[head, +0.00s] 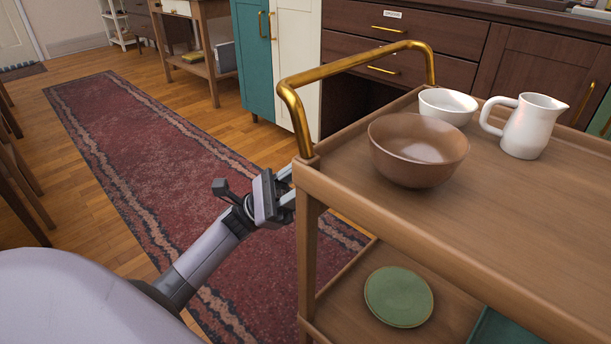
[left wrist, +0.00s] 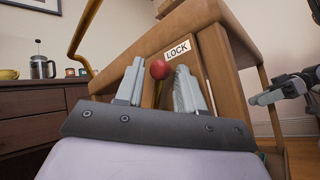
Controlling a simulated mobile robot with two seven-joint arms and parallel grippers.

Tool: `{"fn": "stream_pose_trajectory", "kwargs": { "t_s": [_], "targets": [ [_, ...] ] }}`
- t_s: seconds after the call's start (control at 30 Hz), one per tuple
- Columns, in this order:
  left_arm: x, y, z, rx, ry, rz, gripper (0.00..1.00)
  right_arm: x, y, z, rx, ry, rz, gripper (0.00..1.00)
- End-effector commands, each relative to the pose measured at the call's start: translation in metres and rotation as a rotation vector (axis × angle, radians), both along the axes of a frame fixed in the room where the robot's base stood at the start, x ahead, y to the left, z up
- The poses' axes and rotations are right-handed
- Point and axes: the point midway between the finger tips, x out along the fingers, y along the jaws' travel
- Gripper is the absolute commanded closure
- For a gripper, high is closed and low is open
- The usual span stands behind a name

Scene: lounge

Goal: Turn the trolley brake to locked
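The wooden trolley (head: 450,230) stands at the right in the head view, with a brass push handle (head: 350,62). In the left wrist view, a round red knob (left wrist: 160,69) sits on a short stem at the trolley's end panel. A white label reading LOCK (left wrist: 177,49) is just above and right of the knob. My left gripper (head: 287,184) is beside the trolley's left end. Its two fingers (left wrist: 160,80) are apart, with the knob showing between them; contact is not clear. The knob is hidden in the head view. A grey part, apparently my right gripper (left wrist: 270,97), shows at the right edge.
A brown bowl (head: 418,150), a white bowl (head: 447,105) and a white jug (head: 531,126) stand on the trolley top. A green plate (head: 398,296) lies on the lower shelf. Drawer cabinets (head: 455,35) stand behind. A red rug (head: 150,170) covers open floor at left.

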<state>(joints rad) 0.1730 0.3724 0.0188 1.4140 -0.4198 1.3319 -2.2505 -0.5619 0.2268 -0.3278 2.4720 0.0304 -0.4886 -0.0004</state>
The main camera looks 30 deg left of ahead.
Motion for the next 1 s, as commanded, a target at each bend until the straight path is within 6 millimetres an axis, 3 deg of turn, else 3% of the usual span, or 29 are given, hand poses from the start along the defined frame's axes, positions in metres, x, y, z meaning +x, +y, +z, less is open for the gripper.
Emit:
{"fn": "stream_pose_trajectory", "kwargs": {
  "t_s": [0.4, 1.0],
  "targets": [
    [-0.016, 0.040, -0.042, 0.000, 0.002, 0.002, 0.62, 0.000, 0.001, -0.003, 0.001, 0.012, 0.002, 0.57],
    [-0.018, 0.044, -0.046, 0.000, 0.001, 0.001, 0.62, 0.000, 0.001, -0.003, 0.000, 0.010, 0.001, 0.57]
  ]
}}
